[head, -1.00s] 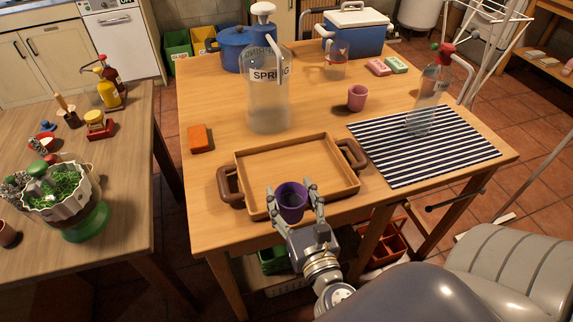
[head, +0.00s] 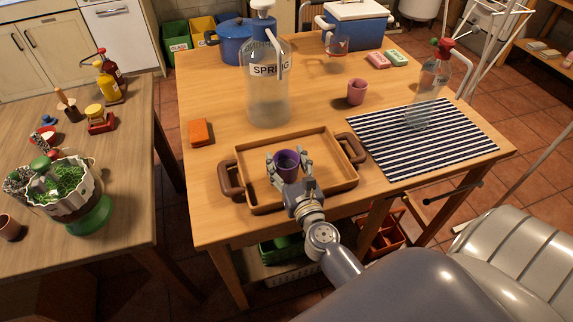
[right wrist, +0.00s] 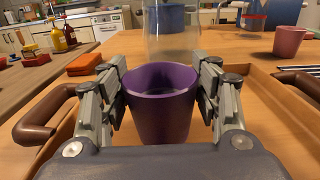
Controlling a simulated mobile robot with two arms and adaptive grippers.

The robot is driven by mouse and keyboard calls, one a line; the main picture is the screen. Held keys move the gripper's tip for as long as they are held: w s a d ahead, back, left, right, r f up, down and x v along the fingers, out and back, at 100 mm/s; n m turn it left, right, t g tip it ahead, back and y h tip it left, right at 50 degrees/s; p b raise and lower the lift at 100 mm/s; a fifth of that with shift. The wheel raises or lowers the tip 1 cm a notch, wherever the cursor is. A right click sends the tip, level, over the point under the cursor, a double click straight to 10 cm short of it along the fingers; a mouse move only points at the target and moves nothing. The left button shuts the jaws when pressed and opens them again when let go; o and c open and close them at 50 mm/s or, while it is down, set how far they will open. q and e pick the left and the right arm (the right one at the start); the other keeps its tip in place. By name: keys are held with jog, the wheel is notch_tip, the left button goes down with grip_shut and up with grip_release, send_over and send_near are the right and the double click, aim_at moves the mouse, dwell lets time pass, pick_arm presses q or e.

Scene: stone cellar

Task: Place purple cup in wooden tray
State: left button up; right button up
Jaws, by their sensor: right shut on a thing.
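The purple cup (head: 286,165) is upright between the fingers of my right gripper (head: 288,168), which is shut on it. In the head view the cup appears over the middle of the wooden tray (head: 330,138), inside its rim. The right wrist view shows the cup (right wrist: 161,110) between both fingers, with the tray (right wrist: 285,118) around and below it. I cannot tell whether the cup's base touches the tray floor. The tray lies on the wooden table and has brown handles at its left and right. My left gripper is not in view.
A large spring water bottle (head: 268,95) stands behind the tray. An orange block (head: 200,132) lies to the left, and a pink cup (head: 356,91) stands to the right. A striped mat (head: 385,150) holds a spray bottle (head: 430,90). A blue pot and cooler stand at the back.

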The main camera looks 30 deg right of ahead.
jog(key=shift+f, duration=0.15)
jog(key=o, duration=1.2)
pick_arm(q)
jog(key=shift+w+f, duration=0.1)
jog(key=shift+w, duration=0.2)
pick_arm(e)
jog(key=shift+o, duration=0.2)
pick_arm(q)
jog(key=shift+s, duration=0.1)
pick_arm(e)
jog(key=shift+r, duration=0.35)
jog(key=b+v, duration=0.1)
jog(key=v, duration=0.2)
jog(key=b+v, duration=0.1)
jog(key=v, duration=0.3)
jog(key=b+v, duration=0.2)
jog(key=v, duration=0.1)
jog(key=shift+s+a+f, duration=0.1)
jog(key=shift+s+f, duration=0.05)
jog(key=shift+f, duration=0.2)
jog(key=shift+s+a+r+b, duration=0.1)
jog(key=shift+s+b, duration=0.05)
jog(key=shift+s, duration=0.3)
jog(key=shift+s+a+r+b, duration=0.1)
jog(key=shift+s+b, duration=0.05)
jog(key=shift+s, duration=0.25)
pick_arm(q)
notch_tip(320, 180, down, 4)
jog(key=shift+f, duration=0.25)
